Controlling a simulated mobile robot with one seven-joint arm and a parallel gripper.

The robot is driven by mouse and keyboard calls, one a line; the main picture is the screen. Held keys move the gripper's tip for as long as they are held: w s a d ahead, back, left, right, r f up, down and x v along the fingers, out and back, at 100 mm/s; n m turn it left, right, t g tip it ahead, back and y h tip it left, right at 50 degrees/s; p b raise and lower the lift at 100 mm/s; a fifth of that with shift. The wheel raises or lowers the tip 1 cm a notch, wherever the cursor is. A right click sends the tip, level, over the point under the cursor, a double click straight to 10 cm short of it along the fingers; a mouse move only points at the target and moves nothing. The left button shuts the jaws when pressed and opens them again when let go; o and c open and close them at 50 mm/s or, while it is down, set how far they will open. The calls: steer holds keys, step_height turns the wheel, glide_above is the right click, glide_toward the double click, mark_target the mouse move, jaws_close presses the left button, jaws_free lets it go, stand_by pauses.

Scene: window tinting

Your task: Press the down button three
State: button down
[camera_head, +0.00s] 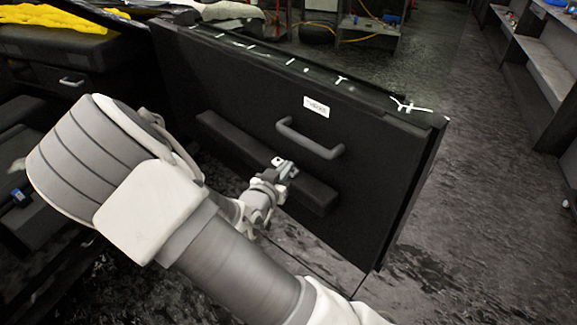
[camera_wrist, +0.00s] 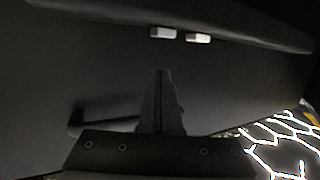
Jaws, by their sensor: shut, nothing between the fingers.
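A black door panel (camera_head: 360,150) stands upright in the head view, with a long armrest ledge (camera_head: 318,195) across it. In the wrist view, two small white buttons (camera_wrist: 163,32) and (camera_wrist: 198,38) sit side by side on the ledge (camera_wrist: 100,12); I cannot tell which is the down one. My gripper (camera_head: 284,167) is at the ledge in the head view. In the wrist view my gripper (camera_wrist: 163,73) is shut and empty, its tips below the left button in the picture and apart from it. Pale spots at the gripper in the head view are too small to tell apart.
A dark pull handle (camera_head: 310,142) juts out above the ledge, and it also shows at lower left in the wrist view (camera_wrist: 100,125). A white label (camera_head: 316,107) is above it. Shelving (camera_head: 545,70) stands far right, with open floor (camera_head: 470,200) between.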

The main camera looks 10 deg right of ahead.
steer(key=p+v, duration=0.1)
steer(key=v, duration=0.6)
steer(key=shift+p, duration=0.3)
steer(key=shift+r, duration=0.1)
